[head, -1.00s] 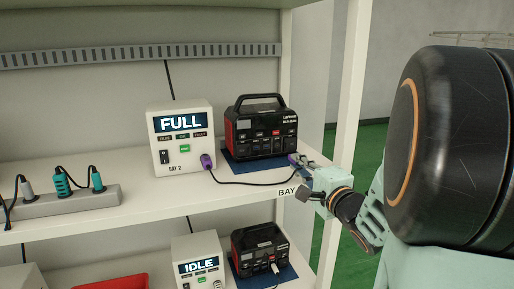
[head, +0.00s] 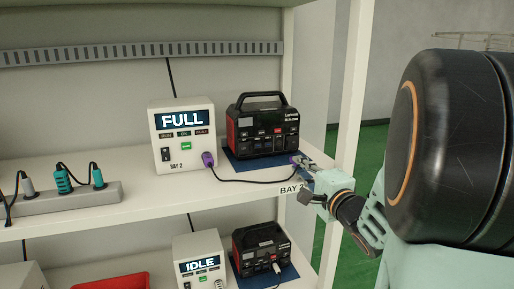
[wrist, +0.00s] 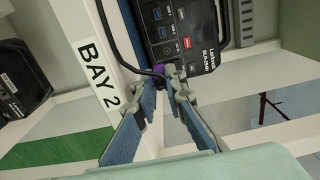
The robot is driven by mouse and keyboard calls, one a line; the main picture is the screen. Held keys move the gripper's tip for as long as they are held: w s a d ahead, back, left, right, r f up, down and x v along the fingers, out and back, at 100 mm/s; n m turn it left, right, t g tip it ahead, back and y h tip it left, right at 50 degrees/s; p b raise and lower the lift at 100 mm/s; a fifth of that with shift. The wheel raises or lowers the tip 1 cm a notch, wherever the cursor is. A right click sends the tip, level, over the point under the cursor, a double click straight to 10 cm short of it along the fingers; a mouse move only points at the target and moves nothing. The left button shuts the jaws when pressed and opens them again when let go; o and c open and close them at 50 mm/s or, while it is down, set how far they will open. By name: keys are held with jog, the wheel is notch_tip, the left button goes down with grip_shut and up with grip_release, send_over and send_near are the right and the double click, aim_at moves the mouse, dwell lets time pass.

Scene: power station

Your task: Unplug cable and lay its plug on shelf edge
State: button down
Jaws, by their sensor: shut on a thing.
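A black cable (head: 245,181) runs along the shelf from a purple plug (head: 208,159) on the front of the white "FULL" charger (head: 182,145) toward the black and red power station (head: 262,130). My gripper (head: 299,161) is at the power station's lower right front corner, just above the shelf edge. In the wrist view my gripper (wrist: 168,73) is shut on the cable's other purple plug (wrist: 159,71), which shows only in part between the fingertips. The plug is close to the power station's front panel (wrist: 185,30). I cannot tell whether it is still seated.
The shelf (head: 140,190) carries a "BAY 2" label (head: 291,189) on its front edge, and a power strip (head: 75,203) at left. An upright shelf post (head: 347,95) stands near my arm. Below are an "IDLE" charger (head: 200,263), another power station (head: 262,252) and a red bin (head: 112,280).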

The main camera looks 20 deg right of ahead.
jog(key=shift+f, duration=0.35)
jog(key=c, duration=1.9)
grip_release()
jog(key=shift+s, duration=0.1)
jog(key=shift+f, duration=0.1)
jog(key=s, duration=0.8)
jog(key=shift+d+r, duration=0.15)
jog(key=shift+r, duration=0.1)
jog(key=shift+w+r, duration=0.1)
